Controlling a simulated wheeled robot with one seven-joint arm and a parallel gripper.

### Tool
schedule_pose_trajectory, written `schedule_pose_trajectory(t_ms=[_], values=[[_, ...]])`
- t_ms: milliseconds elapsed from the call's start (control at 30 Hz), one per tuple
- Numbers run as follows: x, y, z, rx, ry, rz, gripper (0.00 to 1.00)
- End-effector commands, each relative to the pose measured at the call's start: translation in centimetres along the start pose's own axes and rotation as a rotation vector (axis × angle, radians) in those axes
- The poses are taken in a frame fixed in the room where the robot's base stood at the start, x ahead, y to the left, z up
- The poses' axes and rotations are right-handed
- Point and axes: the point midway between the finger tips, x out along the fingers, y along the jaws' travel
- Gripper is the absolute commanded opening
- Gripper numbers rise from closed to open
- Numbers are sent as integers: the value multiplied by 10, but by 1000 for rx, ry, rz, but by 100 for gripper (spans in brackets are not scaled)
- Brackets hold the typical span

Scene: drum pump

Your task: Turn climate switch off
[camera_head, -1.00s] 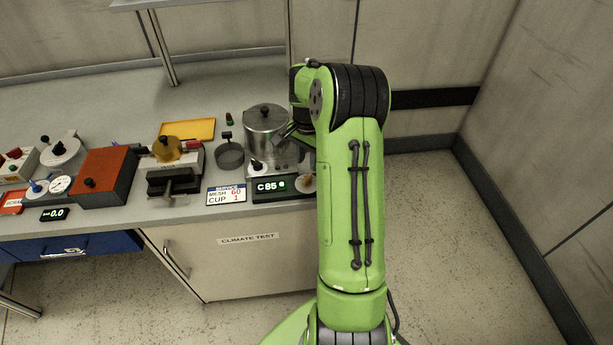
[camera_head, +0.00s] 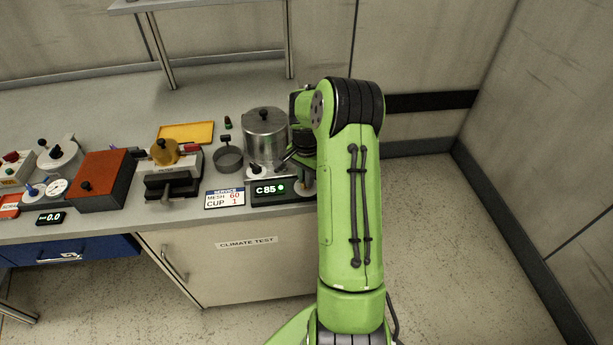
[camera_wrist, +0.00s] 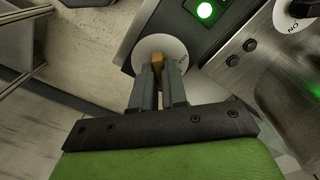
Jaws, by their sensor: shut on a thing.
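My gripper (camera_wrist: 157,68) is shut on a tan-orange knob (camera_wrist: 157,57) in the wrist view. The knob stands on a round white dial plate (camera_wrist: 148,46) with small lettering at its right edge. A second white dial plate with a black knob (camera_wrist: 303,7) is at the top right and reads ON. In the head view, that black knob (camera_head: 257,168) is left of my gripper. The display (camera_head: 272,189) reads C 85 beside a lit green lamp (camera_head: 281,188), also lit in the wrist view (camera_wrist: 204,10). My arm hides most of the gripped dial in the head view.
A steel lidded pot (camera_head: 265,140) stands close behind the display. A sieve (camera_head: 228,158), a MESH 60 CUP 1 sign (camera_head: 224,198) and a red box (camera_head: 103,180) are to the left. A CLIMATE TEST cabinet (camera_head: 225,265) is below. Open floor (camera_head: 440,240) lies to the right.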

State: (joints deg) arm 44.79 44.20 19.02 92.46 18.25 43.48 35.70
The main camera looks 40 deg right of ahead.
Motion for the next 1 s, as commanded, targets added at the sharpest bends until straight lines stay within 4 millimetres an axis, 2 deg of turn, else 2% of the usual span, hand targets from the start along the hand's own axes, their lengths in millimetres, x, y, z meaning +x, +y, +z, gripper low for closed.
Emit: schedule_pose_trajectory(t_ms=[367, 1000], values=[[-1, 0, 0, -79, 1, 0, 0], [-1, 0, 0, -579, 1, 0, 0]])
